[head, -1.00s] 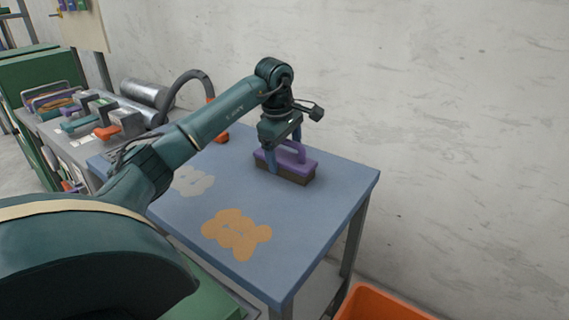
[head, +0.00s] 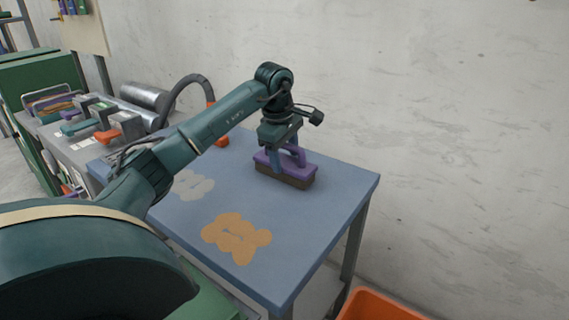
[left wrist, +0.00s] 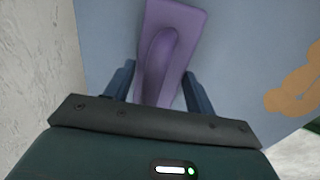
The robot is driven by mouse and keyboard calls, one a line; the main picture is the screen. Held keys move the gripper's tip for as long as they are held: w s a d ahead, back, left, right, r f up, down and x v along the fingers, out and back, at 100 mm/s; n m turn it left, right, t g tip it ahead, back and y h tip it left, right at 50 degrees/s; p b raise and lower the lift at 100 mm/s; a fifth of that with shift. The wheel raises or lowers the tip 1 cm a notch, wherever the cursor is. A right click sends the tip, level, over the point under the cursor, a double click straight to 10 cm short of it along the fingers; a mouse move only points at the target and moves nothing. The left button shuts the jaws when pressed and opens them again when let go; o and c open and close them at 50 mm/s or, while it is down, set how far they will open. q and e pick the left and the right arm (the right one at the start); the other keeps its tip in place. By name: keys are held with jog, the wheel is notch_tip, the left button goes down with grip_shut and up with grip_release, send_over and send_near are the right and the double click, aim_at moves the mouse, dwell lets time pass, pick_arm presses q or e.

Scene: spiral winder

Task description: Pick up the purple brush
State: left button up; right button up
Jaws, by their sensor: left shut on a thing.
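The purple brush (head: 297,172) has a purple back with a raised handle and brown bristles. It sits upright, bristles down, on the blue table near its back edge. My left gripper (head: 284,160) is over the brush from above, its blue fingers shut on the handle. In the left wrist view the brush (left wrist: 176,20) runs between the two fingers of the left gripper (left wrist: 158,88). The brush appears to be resting on the table or only just above it; I cannot tell which. My right gripper is not in view.
The blue table (head: 310,235) has an orange patch (head: 236,238) and a pale patch, and is otherwise mostly clear. A grey wall stands behind it. A grey bench with orange-, green- and purple-handled tools is at left. An orange bin (head: 380,306) is at lower right.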

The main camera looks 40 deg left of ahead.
pick_arm(q)
jog(key=shift+r, duration=0.15)
notch_tip(320, 180, up, 10)
jog(key=shift+f+p, duration=0.1)
jog(key=shift+p, duration=0.65)
